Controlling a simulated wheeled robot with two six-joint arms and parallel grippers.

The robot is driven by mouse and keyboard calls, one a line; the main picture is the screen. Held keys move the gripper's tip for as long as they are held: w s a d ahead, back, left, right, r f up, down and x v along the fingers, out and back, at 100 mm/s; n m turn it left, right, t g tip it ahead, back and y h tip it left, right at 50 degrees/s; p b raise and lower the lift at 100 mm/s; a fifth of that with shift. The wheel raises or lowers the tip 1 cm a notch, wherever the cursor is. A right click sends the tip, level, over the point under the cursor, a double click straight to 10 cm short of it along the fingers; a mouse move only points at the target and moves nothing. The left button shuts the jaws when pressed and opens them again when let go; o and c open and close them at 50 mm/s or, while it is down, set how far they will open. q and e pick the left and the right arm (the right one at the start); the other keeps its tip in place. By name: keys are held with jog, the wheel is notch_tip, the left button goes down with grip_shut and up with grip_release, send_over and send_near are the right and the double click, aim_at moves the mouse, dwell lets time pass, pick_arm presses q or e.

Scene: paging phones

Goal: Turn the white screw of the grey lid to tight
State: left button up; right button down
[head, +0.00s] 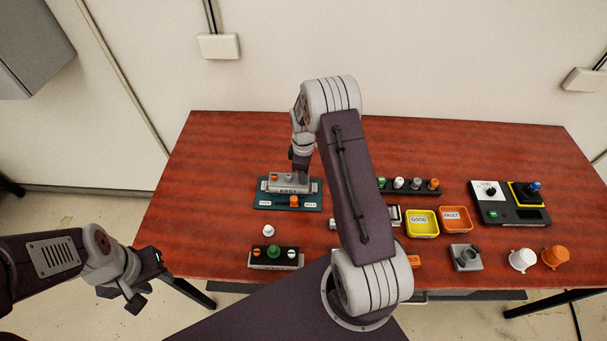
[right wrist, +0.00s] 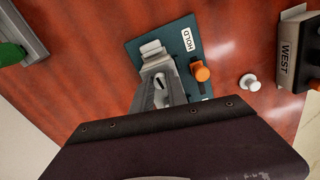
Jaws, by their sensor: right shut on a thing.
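The grey lid (head: 288,187) lies on a teal base plate (head: 262,205) on the left half of the table. The base also shows in the right wrist view (right wrist: 138,52), with a HOLD label and an orange knob (right wrist: 200,72). My right gripper (head: 301,166) points down at the lid's right end and is shut on what appears to be its white screw. The screw is hidden there, so its turn angle cannot be told. An orange screw (head: 274,177) shows on the lid left of the gripper. My left gripper (head: 140,283) hangs off the table's left front edge, away from the lid; its opening is unclear.
A white peg (head: 268,231) and a block with orange, green and white knobs (head: 273,258) stand in front of the base. Right are yellow (head: 422,223) and orange bins (head: 456,219), a knob row (head: 408,187) and a joystick panel (head: 510,204). My right arm covers the middle.

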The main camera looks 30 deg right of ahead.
jog(key=shift+m, duration=0.5)
dwell(0.3)
jog(key=c, duration=1.6)
grip_release()
notch_tip(320, 180, up, 9)
jog(key=shift+r+b, duration=0.1)
jog(key=shift+b, duration=0.75)
jog(key=shift+a, duration=0.1)
